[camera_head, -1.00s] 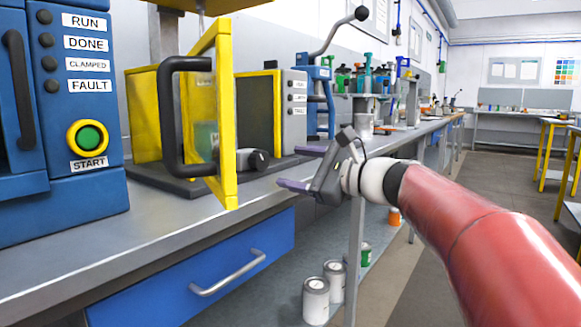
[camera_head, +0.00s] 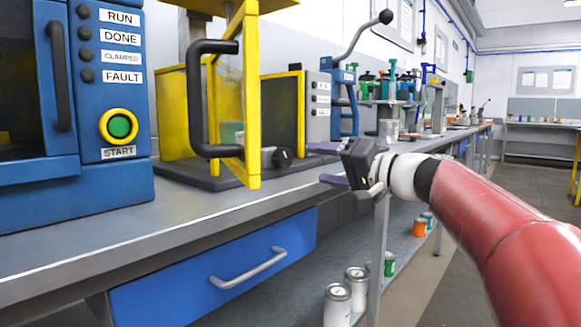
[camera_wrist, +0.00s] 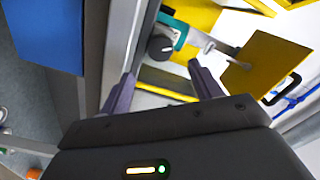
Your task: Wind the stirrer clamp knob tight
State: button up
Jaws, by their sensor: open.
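The black clamp knob (camera_head: 282,158) sits low at the front of the yellow-framed machine, just above the bench top. In the wrist view the knob (camera_wrist: 160,47) lies ahead of my fingers, beside a teal part (camera_wrist: 181,37). My gripper (camera_head: 325,164) is open and empty, a short way right of the knob in the head view and apart from it. In the wrist view its two purple fingers (camera_wrist: 162,73) point toward the machine, with the knob beyond the gap between their tips.
A yellow-framed clear door (camera_head: 252,95) with a black handle (camera_head: 200,100) stands out left of the knob. The blue control cabinet (camera_head: 112,195) is at the left. A blue drawer (camera_head: 205,275) is under the bench edge. Cans (camera_head: 337,305) stand on the lower shelf.

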aim_at(287, 159)
jog(key=w+a+n, duration=0.1)
jog(key=a+n, duration=0.1)
jog(key=n, duration=0.3)
jog(key=w+a+n, duration=0.2)
jog(key=n, duration=0.3)
jog(key=w+a+n, duration=0.2)
jog(key=a+n, duration=0.1)
jog(key=n, duration=0.2)
jog(key=shift+w+b, duration=0.2)
jog(key=shift+b, duration=0.2)
jog(key=c, duration=1)
